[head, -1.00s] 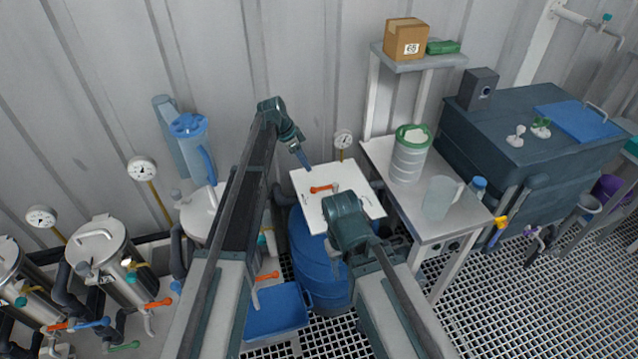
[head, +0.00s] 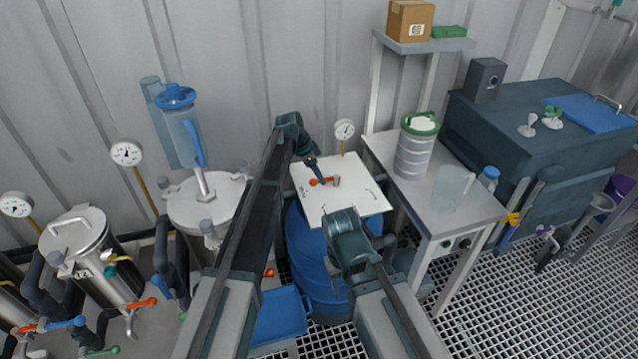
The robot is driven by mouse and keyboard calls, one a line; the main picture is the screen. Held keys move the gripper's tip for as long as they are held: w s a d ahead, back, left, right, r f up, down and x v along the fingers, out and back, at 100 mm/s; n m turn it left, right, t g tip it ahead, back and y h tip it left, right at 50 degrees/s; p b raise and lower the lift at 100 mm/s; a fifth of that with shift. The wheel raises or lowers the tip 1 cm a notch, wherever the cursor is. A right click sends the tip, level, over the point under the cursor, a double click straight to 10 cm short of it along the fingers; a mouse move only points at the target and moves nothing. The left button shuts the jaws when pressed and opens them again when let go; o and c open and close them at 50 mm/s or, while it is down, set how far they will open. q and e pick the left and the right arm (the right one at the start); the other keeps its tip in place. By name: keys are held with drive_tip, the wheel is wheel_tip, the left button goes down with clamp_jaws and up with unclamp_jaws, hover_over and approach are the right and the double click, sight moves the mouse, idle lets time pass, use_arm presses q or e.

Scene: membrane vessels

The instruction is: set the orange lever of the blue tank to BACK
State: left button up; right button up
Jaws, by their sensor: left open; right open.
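The blue tank (head: 318,272) stands in the middle with a white square panel (head: 350,197) on top. My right gripper (head: 336,268) is open and empty, low in front of the tank, below the panel's front edge.
A steel table (head: 462,208) with a green-lidded container (head: 416,146) and a clear jug (head: 447,190) stands right of the tank. A blue bin (head: 283,318) sits on the grating. A steel vessel (head: 198,210) with a blue filter stands left. Gauge (head: 344,129) stands behind the panel.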

use_arm(q)
drive_tip(key=shift+d+f, duration=0.1)
drive_tip(key=shift+f, duration=0.1)
clamp_jaws()
idle(1.4)
